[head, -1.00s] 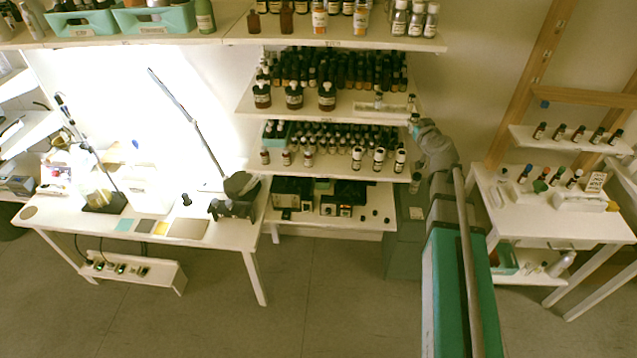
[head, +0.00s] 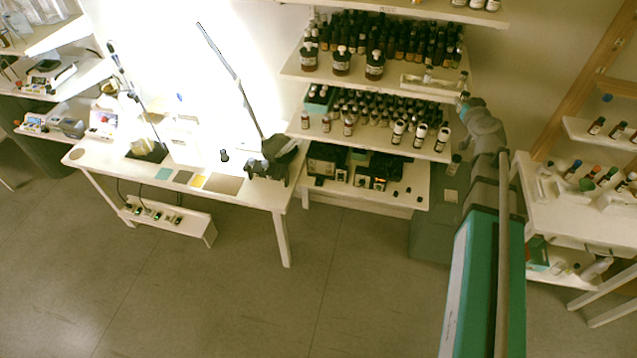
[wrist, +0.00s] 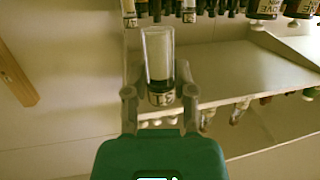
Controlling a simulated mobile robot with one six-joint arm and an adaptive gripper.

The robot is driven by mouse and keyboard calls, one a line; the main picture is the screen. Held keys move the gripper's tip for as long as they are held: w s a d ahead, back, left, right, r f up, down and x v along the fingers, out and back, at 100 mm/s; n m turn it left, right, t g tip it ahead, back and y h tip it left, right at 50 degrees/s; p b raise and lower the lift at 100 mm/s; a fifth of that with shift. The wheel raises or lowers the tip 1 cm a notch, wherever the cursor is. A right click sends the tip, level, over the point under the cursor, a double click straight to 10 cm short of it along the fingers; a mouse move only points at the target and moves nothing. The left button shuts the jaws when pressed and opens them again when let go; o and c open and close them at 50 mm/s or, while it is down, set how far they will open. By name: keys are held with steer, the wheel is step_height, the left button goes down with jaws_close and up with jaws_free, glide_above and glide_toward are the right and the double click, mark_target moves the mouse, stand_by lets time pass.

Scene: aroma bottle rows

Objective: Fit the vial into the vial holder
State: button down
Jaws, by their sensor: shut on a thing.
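My gripper (wrist: 160,92) is shut on a clear glass vial (wrist: 159,55) with a pale filling, a dark band and a small label near the fingers. The vial points away from my palm in the wrist view. In the head view my gripper (head: 463,98) is at the right end of the bottle shelves, beside the upper shelf's edge. The vial there is small and hard to make out. A long white tray (head: 410,82) with a small bottle upright in it lies on that shelf, just left of my gripper. I cannot tell whether it is the vial holder.
Rows of dark bottles (head: 385,35) fill the shelf behind the tray. A lower shelf (head: 400,148) holds more bottles. A white table (head: 235,190) with a lamp stands left, and another table (head: 590,225) with small bottles stands right. The floor (head: 200,290) in front is clear.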

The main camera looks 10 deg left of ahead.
step_height(320, 180, down, 20)
steer(key=b, duration=2)
steer(key=shift+f, duration=0.25)
steer(key=shift+d, duration=0.15)
